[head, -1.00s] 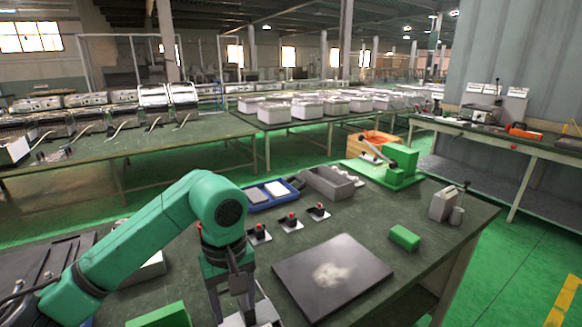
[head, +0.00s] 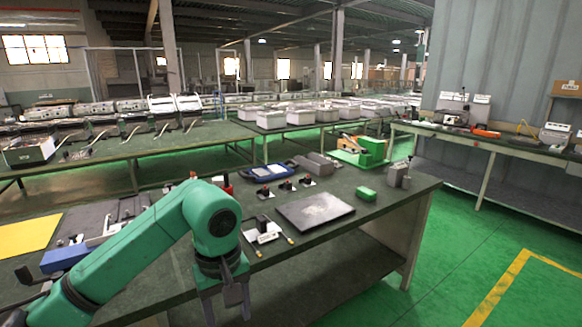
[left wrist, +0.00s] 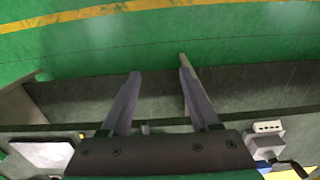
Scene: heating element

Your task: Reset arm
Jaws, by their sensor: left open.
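My left arm is green and comes in from the left in the head view, bent downward at the elbow. My left gripper (head: 226,310) hangs in front of the workbench's front edge, its tips near the bottom of the picture. In the left wrist view the left gripper (left wrist: 159,70) has its two grey fingers apart, with nothing between them but floor and bench shadow. My right gripper is not in view.
The dark green workbench (head: 390,205) holds a black plate (head: 315,211), a green block (head: 366,194), small black-and-red switches (head: 285,184), a blue tray (head: 268,170) and a yellow sheet (head: 28,235). Green floor (head: 470,250) is free at the right.

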